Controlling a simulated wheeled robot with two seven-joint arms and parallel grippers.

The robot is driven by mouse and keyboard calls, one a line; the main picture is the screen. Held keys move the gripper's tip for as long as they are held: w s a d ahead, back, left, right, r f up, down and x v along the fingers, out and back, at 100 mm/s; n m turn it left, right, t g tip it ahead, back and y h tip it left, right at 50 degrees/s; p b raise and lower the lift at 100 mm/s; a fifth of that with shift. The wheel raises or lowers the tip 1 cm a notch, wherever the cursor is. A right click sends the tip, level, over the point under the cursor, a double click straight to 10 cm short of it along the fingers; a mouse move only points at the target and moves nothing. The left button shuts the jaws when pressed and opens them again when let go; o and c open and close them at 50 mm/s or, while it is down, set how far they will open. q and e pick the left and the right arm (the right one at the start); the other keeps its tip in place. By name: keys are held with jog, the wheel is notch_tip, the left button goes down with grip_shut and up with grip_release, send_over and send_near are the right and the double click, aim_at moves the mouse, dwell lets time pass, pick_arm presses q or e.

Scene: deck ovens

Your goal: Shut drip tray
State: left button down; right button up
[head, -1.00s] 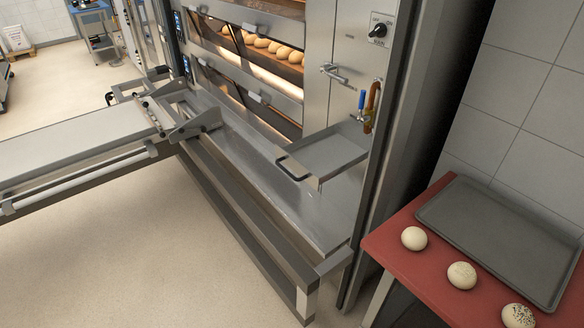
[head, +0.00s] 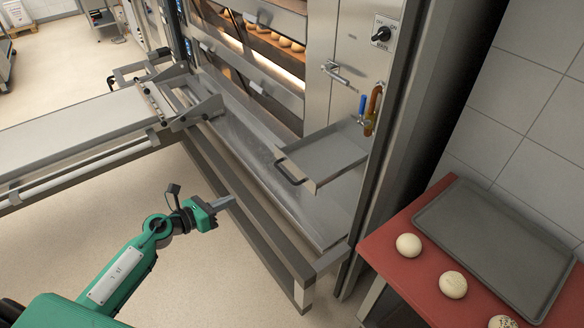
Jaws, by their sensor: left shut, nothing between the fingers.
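The drip tray (head: 325,155) is a shallow grey metal tray with a dark handle (head: 290,172) on its front left side. It sticks out from the oven's right-hand panel, under the blue and brown valve handles. My left gripper (head: 222,203) is green with grey fingers. It is shut and empty, to the left of the tray and lower in the picture, in front of the oven's lower rail, apart from the tray. My right gripper is not in view.
A loader with a pale belt (head: 80,133) reaches in from the left to the oven front. A metal rail frame (head: 255,230) runs below the oven. At right, a red-topped table (head: 385,250) holds dough balls and a grey baking tray (head: 500,250). Floor in front is clear.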

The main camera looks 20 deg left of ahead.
aim_at(336, 150)
pick_arm(q)
notch_tip(336, 150, up, 4)
jog(key=d+m, duration=0.2)
jog(key=m, duration=0.2)
jog(key=shift+g+h, duration=0.4)
jog(key=p+x, duration=0.1)
jog(key=x, duration=0.3)
jog(key=p+x, duration=0.2)
jog(key=x, duration=0.2)
jog(key=p+x, duration=0.2)
jog(key=x, duration=0.3)
jog(key=shift+w+r, duration=0.1)
jog(key=shift+r, duration=0.25)
jog(key=shift+w+d+f+p, duration=0.3)
jog(key=shift+w, duration=0.2)
jog(key=shift+w, duration=0.1)
